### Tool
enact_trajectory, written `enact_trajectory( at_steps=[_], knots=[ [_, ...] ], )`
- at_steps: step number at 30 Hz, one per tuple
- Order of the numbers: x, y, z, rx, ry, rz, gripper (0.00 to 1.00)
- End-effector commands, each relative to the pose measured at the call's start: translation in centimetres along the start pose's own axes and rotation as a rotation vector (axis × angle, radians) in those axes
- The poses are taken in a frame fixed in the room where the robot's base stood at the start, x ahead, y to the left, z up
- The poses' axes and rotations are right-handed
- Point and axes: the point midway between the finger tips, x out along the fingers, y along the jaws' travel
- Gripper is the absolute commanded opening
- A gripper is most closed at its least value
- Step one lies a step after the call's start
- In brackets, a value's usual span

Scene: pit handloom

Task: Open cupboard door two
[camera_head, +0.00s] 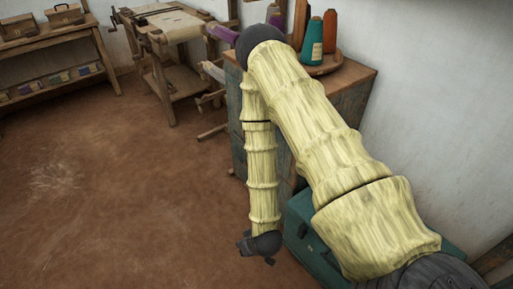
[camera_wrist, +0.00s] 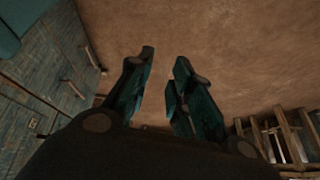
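The weathered blue-grey cupboard (camera_head: 237,128) stands against the right wall in the head view, largely hidden behind my arm. In the wrist view its planked blue front (camera_wrist: 40,62) fills the left side. Small bar-like pieces that look like handles (camera_wrist: 75,89) stick out from it. I cannot tell which door is door two, and no door visibly stands open. My gripper (camera_wrist: 165,57) has its two dark fingers apart with bare floor between them, to the right of the cupboard front and not touching it. In the head view my gripper (camera_head: 259,246) hangs low in front of the cupboard.
Thread cones (camera_head: 312,42) stand on a round tray on the cupboard top. A teal chest (camera_head: 308,240) sits close to the right of my gripper. A wooden loom frame (camera_head: 172,75) stands at the back, shelves (camera_head: 55,40) at back left. The brown floor at left is clear.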

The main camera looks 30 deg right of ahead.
Motion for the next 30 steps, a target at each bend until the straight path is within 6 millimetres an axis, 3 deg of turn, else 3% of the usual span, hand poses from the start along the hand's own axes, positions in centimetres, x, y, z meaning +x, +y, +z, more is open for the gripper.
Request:
enact_trajectory(
  at_steps=[1,6,11,16,21,24,30],
  knots=[
    [2.4,0.6,-2.0,0.014,0.078,0.002,0.22],
    [5.5,3.0,-9.8,0.037,0.334,0.037,0.22],
    [6.7,6.7,-16.8,0.066,0.568,0.107,0.22],
    [6.3,11.7,-23.1,0.107,0.803,0.221,0.22],
    [4.7,16.7,-27.2,0.148,0.982,0.344,0.22],
    [3.8,18.8,-28.5,0.167,1.047,0.402,0.22],
    [2.6,20.8,-29.8,0.184,1.105,0.457,0.22]
  ],
)
